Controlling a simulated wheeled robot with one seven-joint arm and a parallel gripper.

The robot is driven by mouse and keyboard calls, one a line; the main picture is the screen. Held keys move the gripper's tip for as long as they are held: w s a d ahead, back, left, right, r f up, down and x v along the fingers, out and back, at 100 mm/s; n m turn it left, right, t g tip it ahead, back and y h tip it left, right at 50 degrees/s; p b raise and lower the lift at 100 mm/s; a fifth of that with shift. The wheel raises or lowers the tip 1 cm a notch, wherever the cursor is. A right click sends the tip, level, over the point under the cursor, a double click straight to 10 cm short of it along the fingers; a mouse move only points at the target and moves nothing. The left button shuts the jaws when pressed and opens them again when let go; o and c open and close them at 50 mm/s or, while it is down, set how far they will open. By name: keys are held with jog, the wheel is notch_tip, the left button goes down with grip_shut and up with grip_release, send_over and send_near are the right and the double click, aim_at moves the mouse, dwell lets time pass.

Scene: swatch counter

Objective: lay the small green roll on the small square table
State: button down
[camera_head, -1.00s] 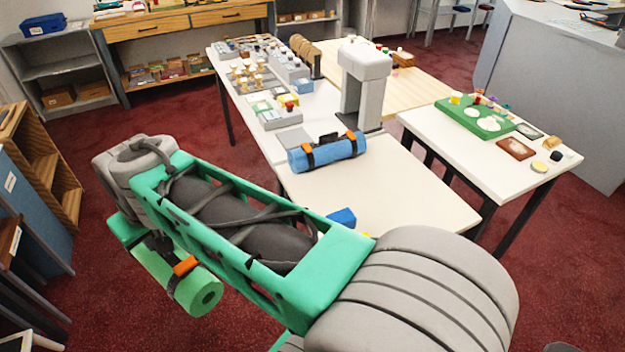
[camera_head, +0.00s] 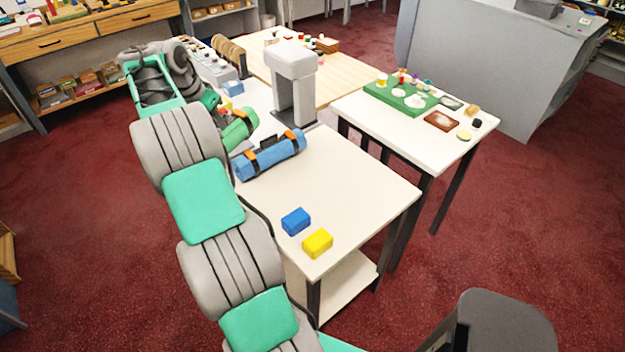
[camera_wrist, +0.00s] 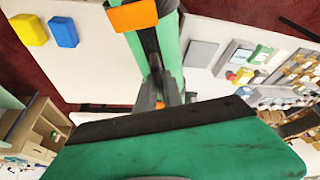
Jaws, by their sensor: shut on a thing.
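The small green roll (camera_head: 239,130) with an orange strap is held in my gripper (camera_wrist: 165,97), whose dark jaws close on it in the wrist view. The roll also fills the top middle of the wrist view (camera_wrist: 168,45). In the head view the roll is beside the left end of the blue roll (camera_head: 270,155), near the far left part of the nearer white table (camera_head: 345,180). I cannot tell its height above the tabletop. The jaws are mostly hidden by my arm in the head view. The blue roll, with orange straps, lies on that table.
A blue box (camera_head: 296,221) and a yellow box (camera_head: 317,243) stand at the table's near edge. A grey stand (camera_head: 293,85) rises behind the blue roll. A white table with a green tray (camera_head: 400,97) is to the right. The table's middle and right are bare.

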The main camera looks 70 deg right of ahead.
jog(key=s+d+f+m+g+b, duration=0.1)
jog(key=s+d+f+m+b, duration=0.15)
jog(key=s+d+f, duration=0.4)
jog(key=s+d+f+m+g+b, duration=0.1)
jog(key=s+d+f+m+b, duration=0.2)
jog(key=s, duration=0.6)
jog(key=s+d+f+n, duration=0.1)
jog(key=s+f, duration=0.3)
jog(key=f, duration=0.3)
jog(key=shift+s+f, duration=0.15)
jog(key=shift+f, duration=0.2)
jog(key=c, duration=1.5)
grip_release()
jog(key=shift+r, duration=0.1)
